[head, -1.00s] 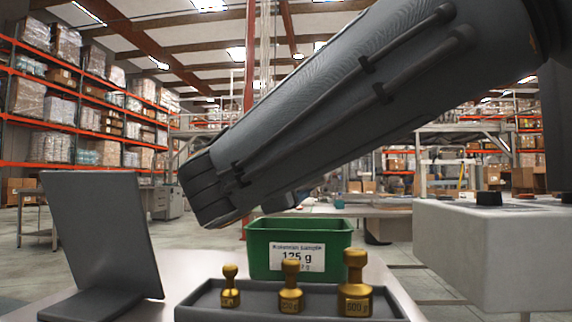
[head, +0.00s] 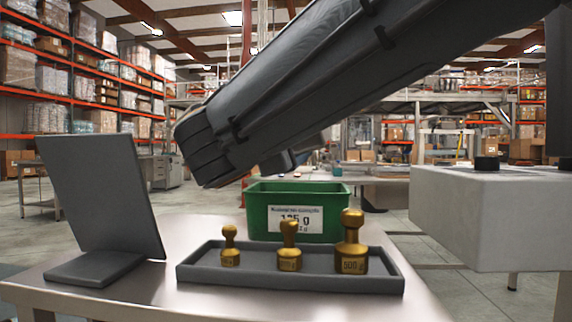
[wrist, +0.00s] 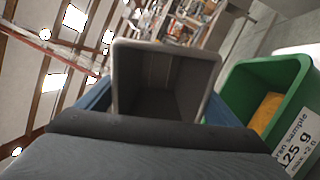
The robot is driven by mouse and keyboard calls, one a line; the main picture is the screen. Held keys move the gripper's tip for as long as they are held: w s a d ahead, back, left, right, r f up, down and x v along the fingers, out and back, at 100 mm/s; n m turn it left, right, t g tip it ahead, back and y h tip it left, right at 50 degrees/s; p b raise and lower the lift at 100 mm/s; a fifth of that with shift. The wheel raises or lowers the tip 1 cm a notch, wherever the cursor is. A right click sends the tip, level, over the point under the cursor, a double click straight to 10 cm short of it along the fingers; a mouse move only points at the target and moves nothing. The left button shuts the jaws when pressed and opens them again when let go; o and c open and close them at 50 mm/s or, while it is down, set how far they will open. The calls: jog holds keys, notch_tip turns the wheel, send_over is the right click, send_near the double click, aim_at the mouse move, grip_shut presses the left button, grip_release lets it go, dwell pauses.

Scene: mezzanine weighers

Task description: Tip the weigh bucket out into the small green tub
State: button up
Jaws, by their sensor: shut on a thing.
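The weigh bucket (wrist: 168,78) is a grey, square-mouthed bucket. In the wrist view it is held between the blue fingers of my gripper (wrist: 158,103), which is shut on it. Its open mouth faces the camera and its dark inside looks empty, though the lower part is hidden by my wrist. The small green tub (head: 258,214) stands on the table behind the weights tray, with a white 125 g label. In the wrist view the tub (wrist: 238,82) is right of the bucket, apart from its mouth, with an orange-yellow patch inside. In the head view my arm hides the bucket and fingers.
A dark tray (head: 200,277) with three brass weights (head: 290,260) lies in front of the tub. A grey upright panel (head: 100,200) stands at the left of the steel table (head: 195,225). A pale block-shaped unit (head: 490,220) is at the right.

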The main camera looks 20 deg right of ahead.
jog(key=shift+r+p, duration=0.2)
jog(key=shift+p, duration=0.2)
jog(key=g+p, duration=0.1)
jog(key=p, duration=0.2)
jog(key=shift+r+y, duration=0.35)
jog(key=shift+y, duration=0.05)
jog(key=p, duration=0.2)
jog(key=shift+s+g+y+p, duration=0.1)
jog(key=shift+g+y+p, duration=0.2)
jog(key=shift+g, duration=0.1)
jog(key=shift+f+p, duration=0.1)
jog(key=shift+p, duration=0.25)
jog(key=g+p, duration=0.1)
jog(key=p, duration=0.2)
jog(key=shift+r+y, duration=0.25)
jog(key=shift+y, duration=0.15)
jog(key=g+y+p, duration=0.1)
jog(key=p, duration=0.6)
jog(key=r+g+y+p, duration=0.1)
jog(key=g+p, duration=0.1)
jog(key=p, duration=0.6)
jog(key=shift+d+g+y, duration=0.15)
jog(key=shift+g+y, duration=0.15)
jog(key=shift+y, duration=0.1)
